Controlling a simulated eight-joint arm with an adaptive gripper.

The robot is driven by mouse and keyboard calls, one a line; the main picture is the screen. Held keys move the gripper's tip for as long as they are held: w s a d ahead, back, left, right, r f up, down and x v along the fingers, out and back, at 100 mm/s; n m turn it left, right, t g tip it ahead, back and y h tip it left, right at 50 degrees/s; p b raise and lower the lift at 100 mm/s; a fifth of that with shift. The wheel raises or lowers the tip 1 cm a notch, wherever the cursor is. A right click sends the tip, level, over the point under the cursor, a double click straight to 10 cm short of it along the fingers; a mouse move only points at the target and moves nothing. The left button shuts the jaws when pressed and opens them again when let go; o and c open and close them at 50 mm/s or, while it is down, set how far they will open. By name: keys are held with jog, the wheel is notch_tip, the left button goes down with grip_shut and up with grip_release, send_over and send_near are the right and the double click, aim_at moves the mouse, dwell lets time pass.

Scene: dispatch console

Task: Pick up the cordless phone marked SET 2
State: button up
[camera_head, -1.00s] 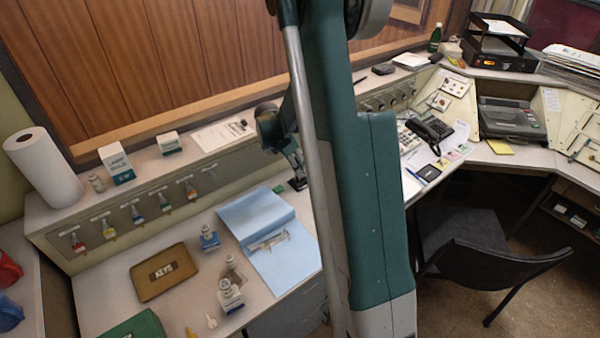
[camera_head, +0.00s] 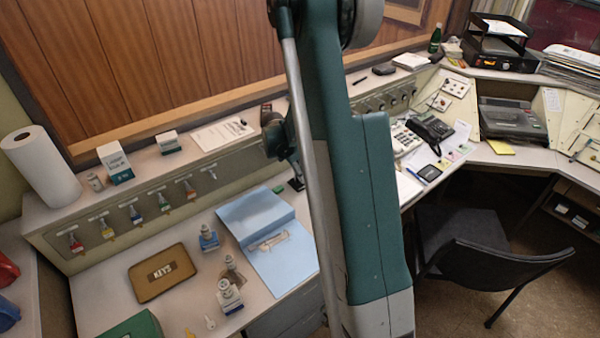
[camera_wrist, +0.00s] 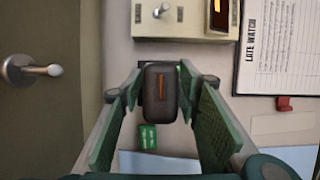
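A dark, rounded handset with an orange strip (camera_wrist: 161,92) shows end-on in the wrist view. I take it for the cordless phone; no SET 2 marking is readable on it. My gripper (camera_wrist: 160,82) has its green fingers on either side of the handset, apart, with what look like narrow gaps. A small green label (camera_wrist: 148,137) lies just below the handset in that view; its writing is too small to read. In the head view my gripper (camera_head: 291,168) points down beside the blue folder, above a small dark item (camera_head: 297,184). My arm hides much of that area.
A cream panel with a toggle and display (camera_wrist: 187,18) lies close beyond the fingers. A clipboard sheet (camera_wrist: 280,50) is at right. The blue folder (camera_head: 285,265), keys tray (camera_head: 163,272) and stamps (camera_head: 229,295) occupy the desk. A corded phone (camera_head: 432,128) stands farther right.

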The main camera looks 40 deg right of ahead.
jog(key=c, duration=1.1)
jog(key=shift+r, duration=0.1)
notch_tip(320, 180, up, 18)
jog(key=p, duration=0.3)
dwell(0.5)
